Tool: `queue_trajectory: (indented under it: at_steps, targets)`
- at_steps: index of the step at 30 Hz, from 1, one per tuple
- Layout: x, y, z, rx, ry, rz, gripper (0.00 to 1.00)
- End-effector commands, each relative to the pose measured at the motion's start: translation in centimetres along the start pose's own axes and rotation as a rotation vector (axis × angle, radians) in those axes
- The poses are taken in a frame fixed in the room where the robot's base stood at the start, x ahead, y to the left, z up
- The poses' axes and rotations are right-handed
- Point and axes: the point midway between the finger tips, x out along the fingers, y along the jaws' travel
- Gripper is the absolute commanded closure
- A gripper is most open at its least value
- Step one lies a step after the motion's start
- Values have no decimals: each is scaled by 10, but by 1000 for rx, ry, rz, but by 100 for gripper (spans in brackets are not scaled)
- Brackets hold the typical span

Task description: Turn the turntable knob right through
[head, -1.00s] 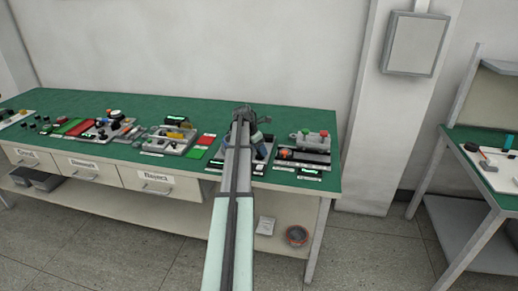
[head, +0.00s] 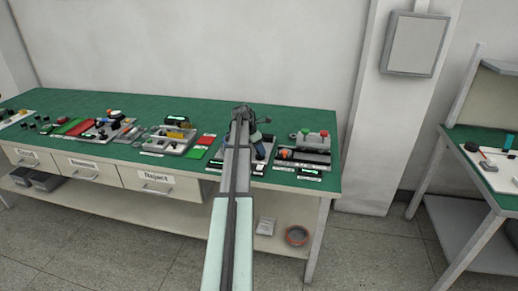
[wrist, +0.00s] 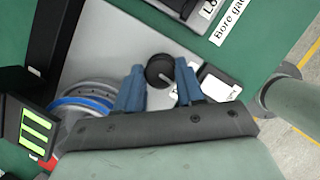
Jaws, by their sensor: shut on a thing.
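The black round turntable knob (wrist: 157,66), with a pale pointer line on it, sits on a light grey plate (wrist: 110,47) in the wrist view. My gripper (wrist: 161,82) has its two blue fingers on either side of the knob and is shut on it. The pointer line slants toward the right finger. A round silver part with a blue ring (wrist: 82,106) is left of the fingers, partly hidden by my gripper. In the head view, my gripper (head: 243,114) is over the fixture on the green bench, and my arm hides the knob.
A lit green display (wrist: 36,134) stands at the lower left of the wrist view. A grey post-like part (wrist: 288,94) is at the right.

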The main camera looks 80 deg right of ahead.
Motion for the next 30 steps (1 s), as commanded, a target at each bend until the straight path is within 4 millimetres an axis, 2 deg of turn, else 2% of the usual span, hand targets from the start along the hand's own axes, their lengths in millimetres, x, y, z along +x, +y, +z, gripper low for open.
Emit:
queue_trajectory:
  at_steps: [30]
  targets:
    - [2, 7, 3, 851, 0, -355, 93]
